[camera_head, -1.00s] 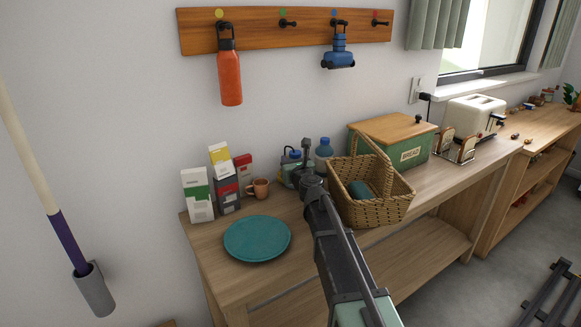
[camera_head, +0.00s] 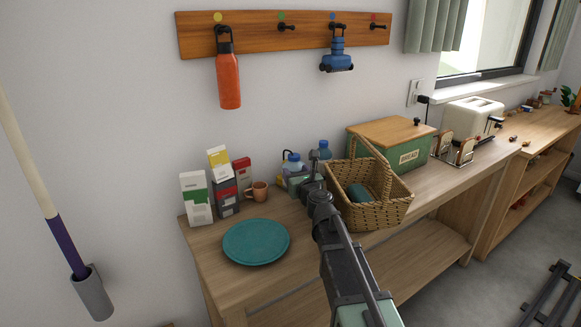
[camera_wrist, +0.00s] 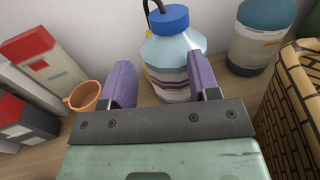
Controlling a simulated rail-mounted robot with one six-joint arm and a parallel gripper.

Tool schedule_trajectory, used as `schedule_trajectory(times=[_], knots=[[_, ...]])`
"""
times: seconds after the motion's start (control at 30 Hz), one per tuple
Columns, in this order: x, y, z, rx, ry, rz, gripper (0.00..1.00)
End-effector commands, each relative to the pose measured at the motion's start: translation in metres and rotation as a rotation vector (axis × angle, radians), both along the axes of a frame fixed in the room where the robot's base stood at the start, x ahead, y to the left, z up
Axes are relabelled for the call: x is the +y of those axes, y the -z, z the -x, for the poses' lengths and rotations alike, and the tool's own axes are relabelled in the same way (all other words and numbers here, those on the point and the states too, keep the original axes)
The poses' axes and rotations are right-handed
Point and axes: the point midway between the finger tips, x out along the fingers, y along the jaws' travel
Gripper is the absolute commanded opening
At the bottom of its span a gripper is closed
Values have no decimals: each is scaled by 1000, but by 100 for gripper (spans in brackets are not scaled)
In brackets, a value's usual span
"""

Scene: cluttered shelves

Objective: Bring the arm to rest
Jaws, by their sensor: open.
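My gripper (camera_wrist: 163,76) is open, with its two purple finger pads apart and nothing held between them. In the head view my gripper (camera_head: 314,168) is over the back of the wooden counter (camera_head: 215,240), at the end of my outstretched arm. A clear bottle with a blue cap (camera_wrist: 172,55) shows between and beyond the fingers in the wrist view. Whether a finger touches it, I cannot tell. The same bottle stands near the wall in the head view (camera_head: 291,161), its right part close to my gripper.
A wicker basket (camera_head: 372,213) stands just right of my gripper, with a blue bottle (camera_head: 324,150) behind. Cartons (camera_head: 196,200) and a mug (camera_head: 259,190) stand left. A teal plate (camera_head: 255,242) lies in front. An orange flask (camera_head: 228,82) and blue headlamp-like item (camera_head: 336,58) hang above.

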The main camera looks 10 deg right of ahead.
Motion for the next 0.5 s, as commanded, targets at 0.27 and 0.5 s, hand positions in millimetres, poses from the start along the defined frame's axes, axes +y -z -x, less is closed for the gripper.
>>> schedule_trajectory(times=[0.27,0.5], knots=[[-8,0,56,0,0,0,56],[-8,0,56,0,-1,0,56]])
